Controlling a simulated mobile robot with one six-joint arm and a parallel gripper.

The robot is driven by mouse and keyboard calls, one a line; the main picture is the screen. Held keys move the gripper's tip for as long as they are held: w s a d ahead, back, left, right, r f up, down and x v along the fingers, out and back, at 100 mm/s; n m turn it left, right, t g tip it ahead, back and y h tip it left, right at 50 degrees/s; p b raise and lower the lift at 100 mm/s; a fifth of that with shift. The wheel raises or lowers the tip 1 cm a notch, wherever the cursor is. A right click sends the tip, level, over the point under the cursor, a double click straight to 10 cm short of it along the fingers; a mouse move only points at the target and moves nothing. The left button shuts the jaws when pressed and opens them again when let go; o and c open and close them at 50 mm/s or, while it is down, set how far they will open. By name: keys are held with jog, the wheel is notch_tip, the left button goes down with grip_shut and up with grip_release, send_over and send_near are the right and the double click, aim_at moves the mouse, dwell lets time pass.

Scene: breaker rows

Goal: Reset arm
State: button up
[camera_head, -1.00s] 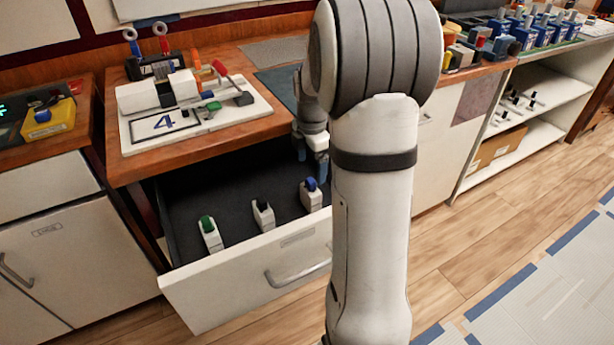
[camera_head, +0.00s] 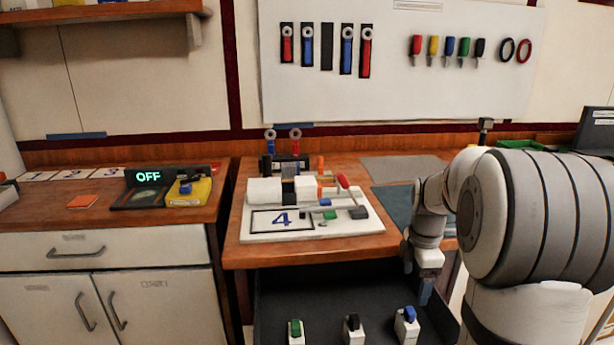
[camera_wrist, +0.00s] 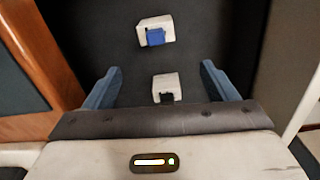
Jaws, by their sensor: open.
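My gripper (camera_wrist: 163,88) is open and empty, with its two blue fingers apart above the open drawer. In the wrist view a white block with a black part (camera_wrist: 166,88) shows between the fingers, and a white block with a blue part (camera_wrist: 155,32) lies beyond it. I cannot tell how far below the fingers they are. In the head view my gripper (camera_head: 424,290) hangs at the drawer's right side. My arm is folded at the right. In the drawer stand the green-topped (camera_head: 296,331), black-topped (camera_head: 353,328) and blue-topped (camera_head: 407,324) white blocks.
A white board marked 4 (camera_head: 365,222), carrying a device with a red-tipped lever (camera_head: 344,182), sits on the wooden counter. The open drawer (camera_head: 275,290) juts out below. A yellow box (camera_head: 188,190) and an OFF display (camera_head: 149,177) stand on the left counter. Tools hang on the wall panel (camera_head: 390,90).

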jog(key=s+a+r+m+t+p, duration=0.2)
jog(key=s+a+r+m+p, duration=1.2)
jog(key=s+r+m, duration=0.3)
jog(key=shift+s+a+r+t, duration=0.15)
jog(key=shift+s+r+t, duration=0.2)
jog(key=shift+s, duration=0.85)
